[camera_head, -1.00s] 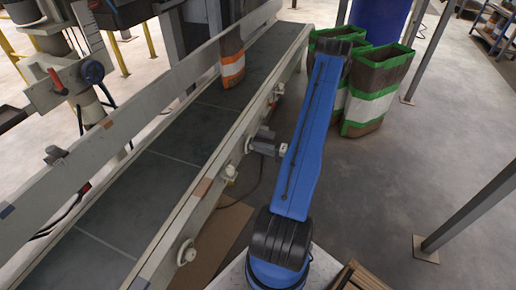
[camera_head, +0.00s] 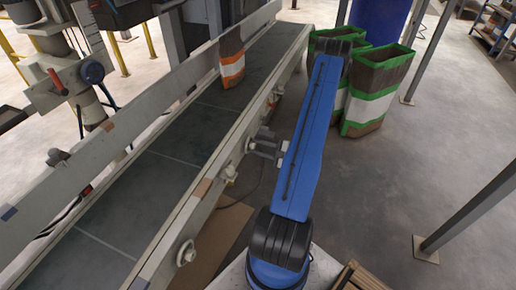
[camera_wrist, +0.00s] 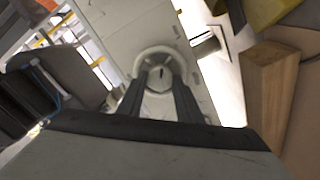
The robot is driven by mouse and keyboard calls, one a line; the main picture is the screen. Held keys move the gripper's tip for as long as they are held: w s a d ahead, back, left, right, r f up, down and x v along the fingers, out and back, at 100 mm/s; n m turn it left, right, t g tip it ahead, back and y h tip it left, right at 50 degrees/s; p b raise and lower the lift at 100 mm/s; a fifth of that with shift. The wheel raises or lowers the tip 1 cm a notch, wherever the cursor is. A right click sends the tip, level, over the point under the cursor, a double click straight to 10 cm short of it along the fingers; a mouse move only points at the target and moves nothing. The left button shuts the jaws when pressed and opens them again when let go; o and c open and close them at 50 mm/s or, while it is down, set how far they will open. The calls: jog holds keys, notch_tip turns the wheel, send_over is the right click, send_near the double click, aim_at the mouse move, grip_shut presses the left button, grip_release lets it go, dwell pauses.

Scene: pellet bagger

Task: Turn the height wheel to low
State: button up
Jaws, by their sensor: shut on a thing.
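In the wrist view a round pale wheel (camera_wrist: 160,62) with a small dark mark at its centre sits on a pale panel. My gripper (camera_wrist: 158,82) has its two dark fingers on either side of this wheel and is shut on it. In the head view my gripper (camera_head: 254,146) is at the near side rail of the conveyor, left of my blue arm. The gripped wheel is largely hidden there by the fingers. I see no scale or low mark that I can read.
The conveyor (camera_head: 190,130) carries a brown bag with an orange band (camera_head: 232,66). Other pale knobs (camera_head: 186,252) stick out of the same rail. Green-edged bags (camera_head: 368,98) stand behind my arm.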

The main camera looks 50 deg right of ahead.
jog(key=shift+d+m, duration=0.1)
jog(key=shift+m, duration=2.2)
jog(key=o, duration=1)
jog(key=shift+o, duration=0.2)
jog(key=shift+s, duration=0.1)
jog(key=v, duration=1.7)
jog(key=shift+s+d, duration=0.1)
